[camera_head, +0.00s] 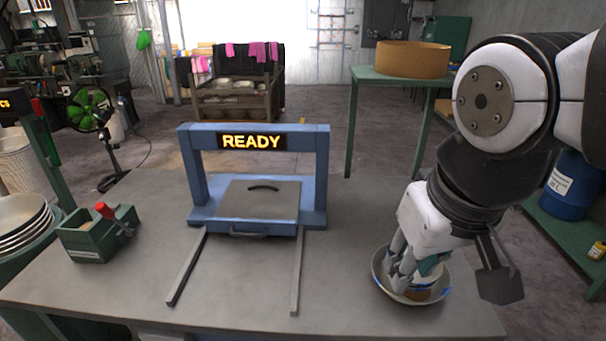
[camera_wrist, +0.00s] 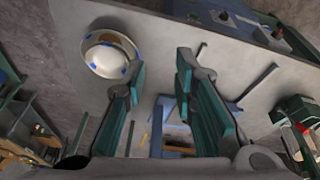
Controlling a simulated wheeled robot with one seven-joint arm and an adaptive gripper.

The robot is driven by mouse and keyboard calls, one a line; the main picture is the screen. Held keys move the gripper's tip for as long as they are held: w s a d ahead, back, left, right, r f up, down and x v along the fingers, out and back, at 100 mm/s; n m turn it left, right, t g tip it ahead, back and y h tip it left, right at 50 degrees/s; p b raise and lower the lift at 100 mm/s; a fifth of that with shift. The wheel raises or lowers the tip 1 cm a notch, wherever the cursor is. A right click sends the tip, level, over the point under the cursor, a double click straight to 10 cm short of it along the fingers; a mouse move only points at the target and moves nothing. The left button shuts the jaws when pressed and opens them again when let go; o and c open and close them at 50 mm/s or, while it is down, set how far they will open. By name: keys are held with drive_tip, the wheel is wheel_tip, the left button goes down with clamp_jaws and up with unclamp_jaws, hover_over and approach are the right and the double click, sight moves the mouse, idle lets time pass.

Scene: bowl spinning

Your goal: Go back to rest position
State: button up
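A round metal bowl (camera_head: 434,294) rests on the grey table at the front right. It holds something pale and tan with blue marks, partly hidden by my gripper. My gripper (camera_head: 415,270) points down in front of the bowl in the head view and overlaps it there. In the wrist view my gripper (camera_wrist: 161,70) has its two teal fingers apart with nothing between them. The bowl (camera_wrist: 91,61) lies left of the fingers there, outside the gap, with a whitish round piece and blue marks inside.
A blue press frame (camera_head: 318,170) with a "READY" sign stands mid-table; two rails (camera_head: 186,268) run forward from it. A green box (camera_head: 88,242) with a red-handled tool is at the left, near stacked plates (camera_head: 25,220). The table between rails and bowl is clear.

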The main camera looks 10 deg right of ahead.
drive_tip(key=shift+s+a+t+y, duration=0.15)
drive_tip(key=shift+s+a+y, duration=0.1)
drive_tip(key=shift+s, duration=0.25)
drive_tip(key=shift+s+a+t+y, duration=0.15)
drive_tip(key=shift+s+a, duration=0.1)
drive_tip(key=shift+s, duration=0.25)
drive_tip(key=shift+r+p, duration=0.3)
drive_tip(key=shift+r, duration=0.1)
